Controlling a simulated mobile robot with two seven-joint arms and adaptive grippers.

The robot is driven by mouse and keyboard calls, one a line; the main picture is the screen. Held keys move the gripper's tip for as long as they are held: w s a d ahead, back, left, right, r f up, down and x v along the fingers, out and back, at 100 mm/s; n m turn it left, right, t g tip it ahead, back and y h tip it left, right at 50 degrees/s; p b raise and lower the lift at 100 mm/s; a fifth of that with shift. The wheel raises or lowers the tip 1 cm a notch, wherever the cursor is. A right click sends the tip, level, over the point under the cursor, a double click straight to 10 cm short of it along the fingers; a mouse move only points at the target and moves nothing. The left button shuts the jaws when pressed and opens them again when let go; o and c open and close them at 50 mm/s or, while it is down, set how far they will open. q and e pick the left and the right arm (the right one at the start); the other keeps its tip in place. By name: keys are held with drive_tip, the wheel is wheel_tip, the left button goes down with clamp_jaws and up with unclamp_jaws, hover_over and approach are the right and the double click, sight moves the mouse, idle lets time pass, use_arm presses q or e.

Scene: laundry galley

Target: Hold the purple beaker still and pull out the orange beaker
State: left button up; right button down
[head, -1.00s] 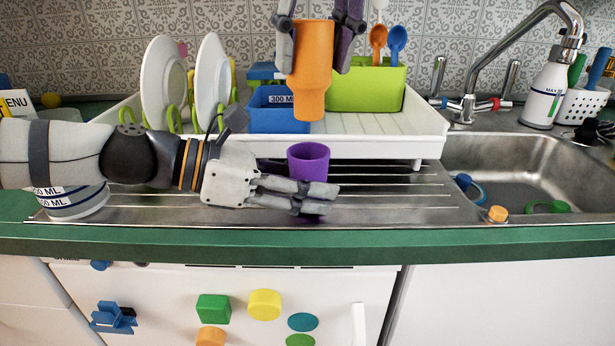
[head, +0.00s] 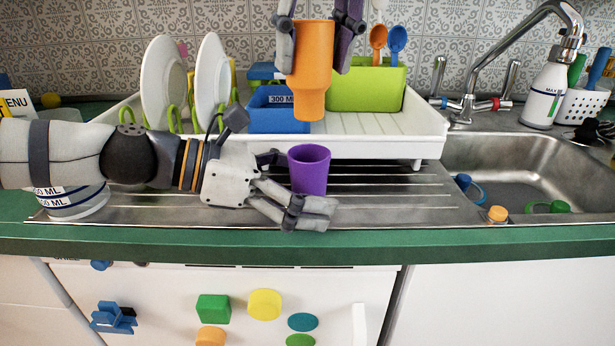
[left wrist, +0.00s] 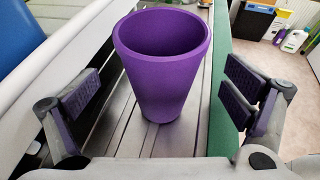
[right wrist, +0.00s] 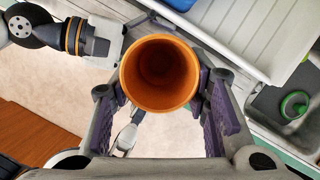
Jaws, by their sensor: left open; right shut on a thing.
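The purple beaker (head: 309,170) stands upright on the steel drainer in front of the white rack. In the left wrist view it (left wrist: 162,75) is empty and stands between the spread fingers. My left gripper (head: 292,180) is open around the purple beaker, with a finger on either side and gaps to it. The orange beaker (head: 312,70) is upright in the air, above and behind the purple one and apart from it. My right gripper (head: 318,30) is shut on it from above. In the right wrist view the orange beaker (right wrist: 160,75) is empty, between the finger pads.
The white dish rack (head: 385,125) holds plates (head: 163,82), a blue tub (head: 277,112) and a green caddy (head: 368,88) with spoons. The sink (head: 520,165) is on the right. The drainer right of the purple beaker is clear.

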use_arm(q)
drive_tip(key=shift+a, duration=0.1)
drive_tip(key=shift+v, duration=3.65)
drive_tip(key=v, duration=1.2)
drive_tip(key=shift+s, duration=0.15)
use_arm(e)
drive_tip(key=shift+f, duration=0.1)
